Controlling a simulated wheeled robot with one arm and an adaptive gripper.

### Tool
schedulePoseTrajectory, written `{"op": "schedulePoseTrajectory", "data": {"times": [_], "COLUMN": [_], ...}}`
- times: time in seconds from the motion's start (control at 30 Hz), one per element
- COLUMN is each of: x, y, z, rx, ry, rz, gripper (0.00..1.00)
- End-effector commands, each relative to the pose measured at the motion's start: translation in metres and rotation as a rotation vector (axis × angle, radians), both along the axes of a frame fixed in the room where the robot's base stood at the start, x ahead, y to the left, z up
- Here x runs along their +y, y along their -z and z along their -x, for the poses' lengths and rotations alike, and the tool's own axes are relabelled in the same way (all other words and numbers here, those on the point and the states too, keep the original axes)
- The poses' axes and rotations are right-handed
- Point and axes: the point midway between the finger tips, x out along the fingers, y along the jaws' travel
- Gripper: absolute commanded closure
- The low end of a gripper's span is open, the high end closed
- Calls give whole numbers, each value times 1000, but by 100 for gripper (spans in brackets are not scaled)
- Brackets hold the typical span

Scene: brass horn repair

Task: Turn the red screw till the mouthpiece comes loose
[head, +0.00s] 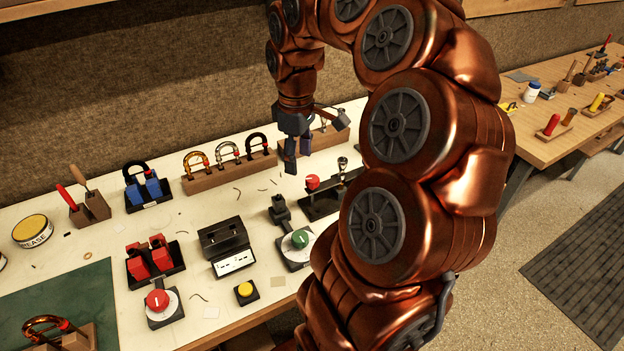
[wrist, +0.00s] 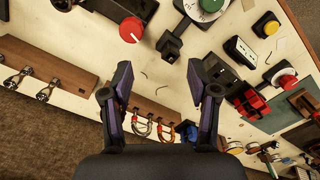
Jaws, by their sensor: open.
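The red screw (head: 312,182) is a round red knob with a white mark on a black puller-like device (head: 322,206) at the right of the bench. The screw also shows in the wrist view (wrist: 131,30), near the top, left of centre. A small silver mouthpiece (head: 342,163) stands upright at that device's far end; whether it is held fast I cannot tell. My gripper (head: 297,156) hangs above the bench, behind and a little left of the screw, apart from it. In the wrist view my gripper (wrist: 158,80) is open, with nothing between its fingers.
A green knob on a white dial (head: 300,240) and a black post (head: 279,210) stand left of the device. A second red knob (head: 157,299) is at front left. A wooden rack of horseshoe-shaped pieces (head: 230,172) lies behind. My arm covers the bench's right part.

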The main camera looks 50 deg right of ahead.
Motion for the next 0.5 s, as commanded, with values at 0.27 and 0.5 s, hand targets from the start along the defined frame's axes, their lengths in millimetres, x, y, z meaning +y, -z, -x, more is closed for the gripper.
{"op": "schedulePoseTrajectory", "data": {"times": [0.27, 0.5], "x": [-44, -44], "y": [11, 30], "z": [2, 2], "rx": [-2, -3], "ry": [9, 10], "rz": [5, 5], "gripper": [40, 40]}}
